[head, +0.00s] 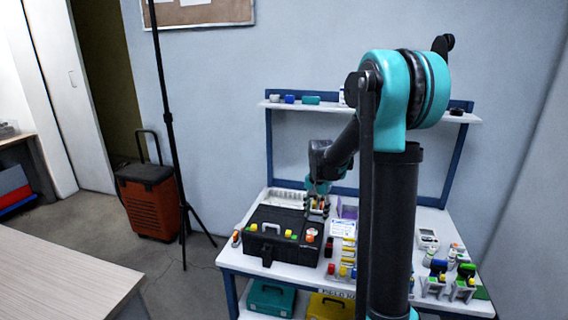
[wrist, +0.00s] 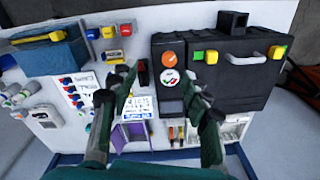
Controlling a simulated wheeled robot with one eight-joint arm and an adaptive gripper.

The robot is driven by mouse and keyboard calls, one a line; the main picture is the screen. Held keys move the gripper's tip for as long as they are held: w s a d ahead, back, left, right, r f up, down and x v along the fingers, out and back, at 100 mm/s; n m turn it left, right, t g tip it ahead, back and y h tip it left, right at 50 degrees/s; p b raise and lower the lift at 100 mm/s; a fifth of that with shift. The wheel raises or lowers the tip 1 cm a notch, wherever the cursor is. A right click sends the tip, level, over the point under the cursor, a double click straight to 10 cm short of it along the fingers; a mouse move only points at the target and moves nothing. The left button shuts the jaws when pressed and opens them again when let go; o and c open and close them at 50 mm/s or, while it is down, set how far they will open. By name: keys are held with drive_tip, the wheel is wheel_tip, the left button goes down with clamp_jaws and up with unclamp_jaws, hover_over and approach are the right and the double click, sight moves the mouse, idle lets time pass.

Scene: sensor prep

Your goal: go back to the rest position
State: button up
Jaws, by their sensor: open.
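My gripper (head: 317,190) is above the back of the workbench, close behind the black case. In the wrist view my gripper (wrist: 162,85) shows two dark fingers spread apart with nothing held between them. Beneath the gap lie the case's left edge and a white printed card (wrist: 139,107). The black case (head: 262,219) stands on the left of the bench; in the wrist view the case (wrist: 226,88) carries an orange knob, a white gauge and yellow and green blocks. My arm hides part of the bench's middle in the head view.
The bench (head: 228,258) also holds a purple holder (wrist: 131,137), small coloured parts and a meter (head: 428,238). A shelf (head: 420,116) spans the back. A tripod pole (head: 169,130) and an orange wheeled case (head: 152,206) stand left. A pale table (head: 60,283) is at front left.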

drive_tip(key=s+d+f+n+t, duration=0.1)
drive_tip(key=s+f+n, duration=0.1)
drive_tip(key=s, duration=1)
drive_tip(key=s+d+f+n+t, duration=0.2)
drive_tip(key=s+n, duration=0.3)
drive_tip(key=s, duration=0.8)
drive_tip(key=shift+s+t, duration=0.25)
drive_tip(key=shift+t, duration=0.05)
